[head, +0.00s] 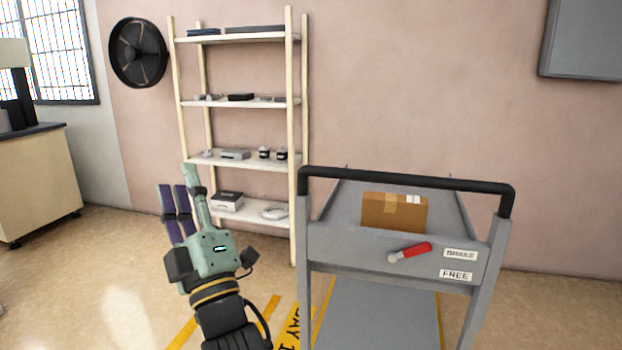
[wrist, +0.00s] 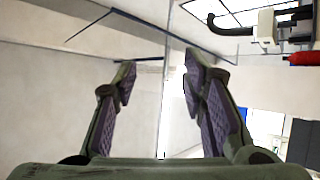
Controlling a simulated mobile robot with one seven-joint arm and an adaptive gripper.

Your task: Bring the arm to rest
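My gripper (head: 183,203) is raised in the head view, left of the grey cart and in front of the shelf unit. Its greenish fingers with dark purple pads point up. In the wrist view my gripper (wrist: 162,88) has its two fingers well apart, with nothing between them. Only wall and ceiling surfaces show beyond the fingertips.
A grey cart (head: 345,250) with a black handle stands close on the right, carrying a cardboard box (head: 395,211). A red-handled lever (head: 410,252) is on its front. Shelves (head: 235,160) stand by the wall. A cabinet (head: 40,185) is at far left. Floor (head: 110,285) at left is clear.

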